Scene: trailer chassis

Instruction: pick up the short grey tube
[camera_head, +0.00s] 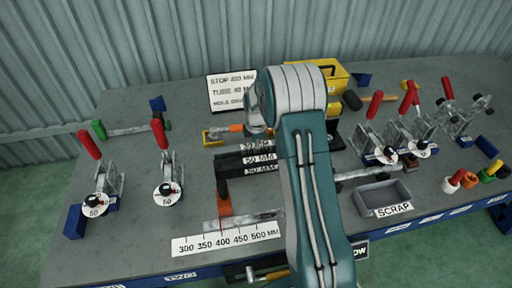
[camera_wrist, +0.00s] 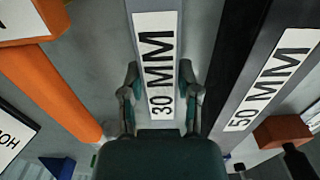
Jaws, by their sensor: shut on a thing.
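A grey tube (camera_wrist: 190,30) with a white "30 MM" label runs up the middle of the wrist view. My gripper (camera_wrist: 159,92) has one finger on each side of it and is shut on it. In the head view its "30 MM" label (camera_head: 257,145) shows just left of my arm, at the back of a group of labelled pieces. My arm hides part of that group, and my fingertips are hard to make out there. A darker piece labelled "50 MM" (camera_wrist: 268,80) lies close on the right in the wrist view.
An orange bar (camera_wrist: 50,85) lies left of my gripper. A scrap tray (camera_head: 385,197) is right of my arm, with red-handled clamps (camera_head: 385,140) behind it. More clamps (camera_head: 165,175) stand at left. A ruler (camera_head: 227,240) lies near the front edge, and a sign (camera_head: 230,90) stands behind.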

